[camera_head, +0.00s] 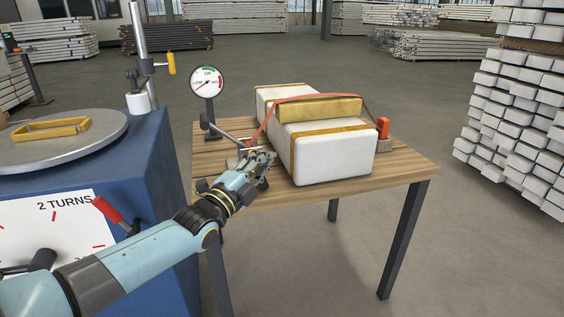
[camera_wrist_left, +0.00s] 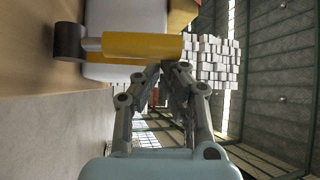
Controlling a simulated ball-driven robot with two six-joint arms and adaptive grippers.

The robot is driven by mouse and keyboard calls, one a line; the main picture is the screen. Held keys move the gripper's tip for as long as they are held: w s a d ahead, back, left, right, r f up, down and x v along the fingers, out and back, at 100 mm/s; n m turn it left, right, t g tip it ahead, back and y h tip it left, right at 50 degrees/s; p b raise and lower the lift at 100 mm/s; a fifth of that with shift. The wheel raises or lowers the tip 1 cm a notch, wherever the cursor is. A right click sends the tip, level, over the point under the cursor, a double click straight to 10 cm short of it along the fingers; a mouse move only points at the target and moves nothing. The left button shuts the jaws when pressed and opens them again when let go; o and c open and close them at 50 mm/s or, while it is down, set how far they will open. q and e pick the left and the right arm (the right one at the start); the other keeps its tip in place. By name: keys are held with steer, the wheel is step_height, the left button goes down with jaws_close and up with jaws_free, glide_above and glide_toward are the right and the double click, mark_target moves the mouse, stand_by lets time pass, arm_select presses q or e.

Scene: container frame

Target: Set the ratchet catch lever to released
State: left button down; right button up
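My left gripper (camera_head: 262,157) is at the left end of the white package (camera_head: 335,158), above the near left part of the wooden table. In the left wrist view its fingertips (camera_wrist_left: 167,68) come close together with nothing visible between them. A yellow bar (camera_wrist_left: 140,46) with a grey rod and a dark round knob (camera_wrist_left: 69,42) lies just beyond the fingertips; contact is unclear. An orange strap (camera_head: 310,97) runs over the package. In the head view a thin grey lever (camera_head: 226,134) with a dark end shows behind the gripper. The ratchet body is mostly hidden. My right gripper is not in view.
A round gauge (camera_head: 207,82) stands on the wooden table (camera_head: 405,168) at the back left. An orange upright handle (camera_head: 383,127) is at the right. A blue cabinet (camera_head: 165,180) with a red-handled lever (camera_head: 108,209) is close to my left arm.

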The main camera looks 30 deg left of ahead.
arm_select(q)
steer(key=shift+s+a+f+n+t, duration=0.2)
steer(key=shift+s+a+n+t, duration=0.1)
steer(key=shift+s+a, duration=0.05)
steer(key=shift+s+a+r, duration=0.1)
steer(key=shift+s+a, duration=0.05)
steer(key=shift+s, duration=0.05)
steer(key=shift+s+a, duration=0.1)
steer(key=shift+s, duration=0.05)
stand_by(0.4)
